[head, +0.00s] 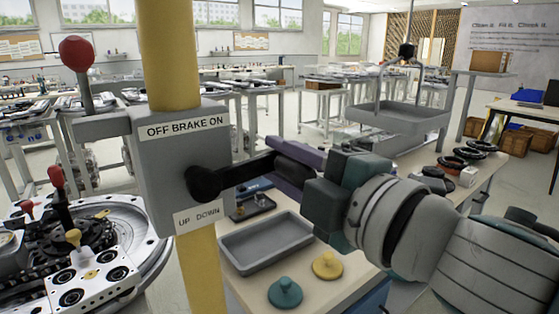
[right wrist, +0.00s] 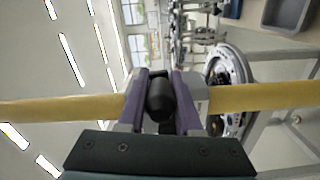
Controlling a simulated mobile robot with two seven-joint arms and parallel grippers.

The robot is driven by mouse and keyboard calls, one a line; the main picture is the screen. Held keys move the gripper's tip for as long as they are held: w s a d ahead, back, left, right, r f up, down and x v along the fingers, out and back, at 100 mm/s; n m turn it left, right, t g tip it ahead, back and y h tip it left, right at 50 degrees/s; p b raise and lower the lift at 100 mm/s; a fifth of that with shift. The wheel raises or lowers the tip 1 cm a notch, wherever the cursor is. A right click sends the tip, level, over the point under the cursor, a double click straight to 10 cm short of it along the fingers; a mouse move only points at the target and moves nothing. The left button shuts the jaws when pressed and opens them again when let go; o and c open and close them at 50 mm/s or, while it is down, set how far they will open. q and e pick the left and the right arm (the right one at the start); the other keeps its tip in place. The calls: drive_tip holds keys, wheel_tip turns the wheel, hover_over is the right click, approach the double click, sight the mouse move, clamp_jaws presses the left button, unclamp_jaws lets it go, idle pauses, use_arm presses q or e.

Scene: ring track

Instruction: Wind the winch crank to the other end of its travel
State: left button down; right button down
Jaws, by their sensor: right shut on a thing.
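The grey winch box (head: 165,155) is fixed to a yellow post (head: 168,50) and carries labels reading "OFF BRAKE ON" and "UP DOWN". Its black crank (head: 235,176) points right and slightly up from the hub. My right gripper (head: 282,165) is shut on the crank's outer end, coming from the right. In the right wrist view, the black crank handle (right wrist: 160,97) sits between the purple fingers. A lever with a red knob (head: 76,52) stands upright at the box's left. My left gripper is not in view.
A grey tray with a handle (head: 400,118) hangs from a hook at the back right. Below the crank, a bench holds an empty grey tray (head: 265,243), a teal knobbed piece (head: 285,292) and a yellow one (head: 328,265). A round machine (head: 75,250) stands at lower left.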

drive_tip(key=c, duration=1)
unclamp_jaws()
drive_tip(key=shift+a+r, duration=0.1)
drive_tip(key=shift+r, duration=0.25)
drive_tip(key=o, duration=0.4)
drive_tip(key=shift+f, duration=0.2)
drive_tip(key=shift+s, duration=0.1)
drive_tip(key=b+v, duration=0.1)
drive_tip(key=v, duration=0.9)
